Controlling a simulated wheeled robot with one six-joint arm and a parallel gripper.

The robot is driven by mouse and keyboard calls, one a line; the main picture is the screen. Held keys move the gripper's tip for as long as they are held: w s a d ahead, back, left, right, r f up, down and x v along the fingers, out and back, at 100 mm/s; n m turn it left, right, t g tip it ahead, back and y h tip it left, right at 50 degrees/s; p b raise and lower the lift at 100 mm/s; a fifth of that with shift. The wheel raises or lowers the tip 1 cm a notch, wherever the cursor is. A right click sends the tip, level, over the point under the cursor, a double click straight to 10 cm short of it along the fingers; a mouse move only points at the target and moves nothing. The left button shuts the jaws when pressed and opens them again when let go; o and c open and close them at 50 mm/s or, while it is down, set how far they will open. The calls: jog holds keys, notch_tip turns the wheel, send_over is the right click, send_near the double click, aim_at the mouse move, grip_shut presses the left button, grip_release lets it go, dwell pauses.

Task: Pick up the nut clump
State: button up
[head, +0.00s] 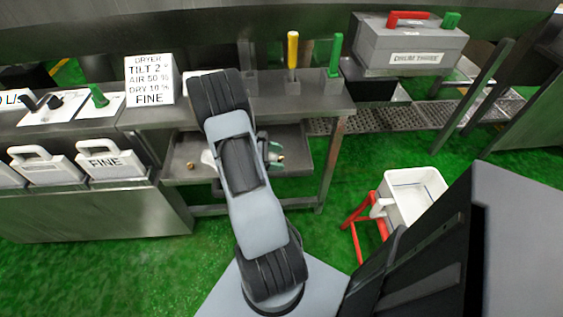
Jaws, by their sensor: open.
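My arm reaches over a grey metal tray (300,168) on the low shelf of the bench and hides much of it. My gripper (273,153) shows only in part at the right side of the arm, above the tray, with its jaws open. A small brown lump (280,158), perhaps the nut clump, shows close to the gripper's tips. Whether it lies between the fingers or beside them I cannot tell. Another small brown lump (190,165) lies in the tray at the left, apart from the gripper.
A sign (149,80) stands on the bench left of my arm. A yellow-handled lever (292,50) and a green-handled lever (335,55) rise behind the tray. A white bin (415,195) on a red stand is at the right.

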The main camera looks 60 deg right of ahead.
jog(key=shift+s+d+f, duration=0.2)
jog(key=shift+s+d, duration=0.1)
jog(key=shift+s, duration=0.15)
jog(key=shift+c, duration=0.2)
jog(key=c, duration=1)
